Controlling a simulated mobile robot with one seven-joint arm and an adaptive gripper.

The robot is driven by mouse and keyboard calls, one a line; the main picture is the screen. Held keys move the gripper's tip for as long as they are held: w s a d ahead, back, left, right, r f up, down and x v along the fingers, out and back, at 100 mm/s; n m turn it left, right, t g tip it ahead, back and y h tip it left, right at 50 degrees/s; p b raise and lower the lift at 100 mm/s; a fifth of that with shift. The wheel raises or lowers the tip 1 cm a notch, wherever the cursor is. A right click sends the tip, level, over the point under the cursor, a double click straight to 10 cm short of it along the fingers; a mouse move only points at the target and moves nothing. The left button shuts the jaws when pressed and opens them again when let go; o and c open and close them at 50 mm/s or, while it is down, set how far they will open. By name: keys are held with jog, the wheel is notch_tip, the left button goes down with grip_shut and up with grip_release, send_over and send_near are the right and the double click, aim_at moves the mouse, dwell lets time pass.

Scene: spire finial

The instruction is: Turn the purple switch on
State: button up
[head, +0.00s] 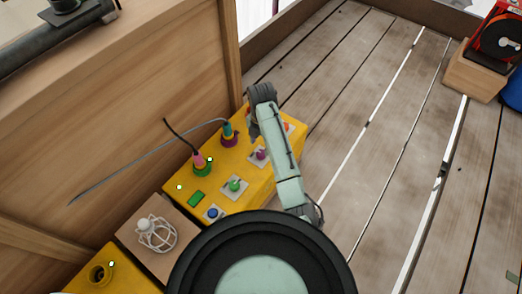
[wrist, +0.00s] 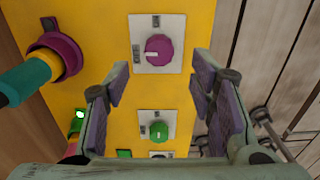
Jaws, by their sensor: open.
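The purple switch (wrist: 159,50) is a round knob on a white plate on the yellow panel, in the upper middle of the wrist view. A pale mark on it points left, toward a small dark label; another label sits above it. The purple switch also shows in the head view (head: 261,153), just left of my arm. My gripper (wrist: 160,80) is open and empty in the wrist view. Its fingers stand on both sides, a little below the knob in the picture, with no visible contact.
A green knob (wrist: 158,131) sits below the purple one. A purple socket (wrist: 60,55) with a teal and yellow plug sticks out at left. The head view shows a blue button (head: 213,213), a pink plug (head: 199,160) and a wooden wall (head: 110,100) beside the panel.

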aim_at(261, 153)
jog(key=shift+f, duration=2.8)
jog(key=shift+c, duration=0.4)
jog(key=c, duration=1.1)
